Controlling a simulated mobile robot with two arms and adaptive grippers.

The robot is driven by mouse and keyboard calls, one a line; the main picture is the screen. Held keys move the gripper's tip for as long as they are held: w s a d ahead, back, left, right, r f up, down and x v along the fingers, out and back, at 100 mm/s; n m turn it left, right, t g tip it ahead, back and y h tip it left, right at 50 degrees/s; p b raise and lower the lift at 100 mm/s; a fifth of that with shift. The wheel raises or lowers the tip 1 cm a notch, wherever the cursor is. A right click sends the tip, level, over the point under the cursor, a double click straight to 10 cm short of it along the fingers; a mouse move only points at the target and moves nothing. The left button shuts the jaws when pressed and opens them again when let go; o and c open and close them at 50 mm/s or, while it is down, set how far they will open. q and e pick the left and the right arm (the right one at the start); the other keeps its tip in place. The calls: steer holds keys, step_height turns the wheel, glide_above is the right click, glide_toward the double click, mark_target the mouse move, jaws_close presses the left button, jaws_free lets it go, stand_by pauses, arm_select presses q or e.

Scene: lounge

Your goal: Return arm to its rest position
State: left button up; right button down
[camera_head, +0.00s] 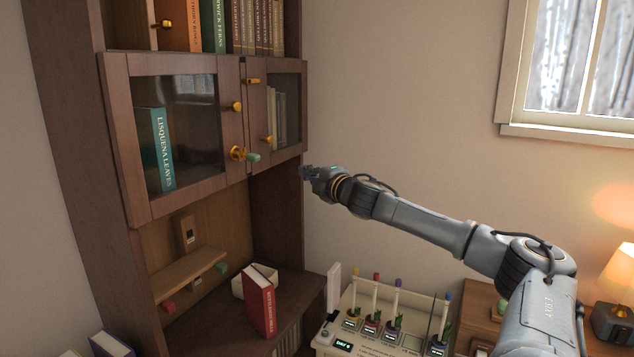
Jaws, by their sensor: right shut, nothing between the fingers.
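My right arm comes in from the lower right and reaches left across the view. Its gripper (308,173) is shut and empty, seen small at the right edge of the wooden cabinet (170,208). It is near the right glass door (283,100); I cannot tell whether it touches the cabinet. My left gripper is not in view.
A red book (258,302) stands on the cabinet's lower surface. A teal book (155,150) is behind the left glass door. A pale rack with coloured-topped rods (388,347) stands below my arm. A lamp (622,275) is at far right. Open wall lies above my arm.

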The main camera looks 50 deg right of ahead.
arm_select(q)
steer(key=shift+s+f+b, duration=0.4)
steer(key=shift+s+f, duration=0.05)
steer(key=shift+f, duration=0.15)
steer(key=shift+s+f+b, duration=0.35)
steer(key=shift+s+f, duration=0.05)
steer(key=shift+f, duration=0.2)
arm_select(e)
steer(key=shift+s+d, duration=0.9)
steer(key=shift+d, duration=0.15)
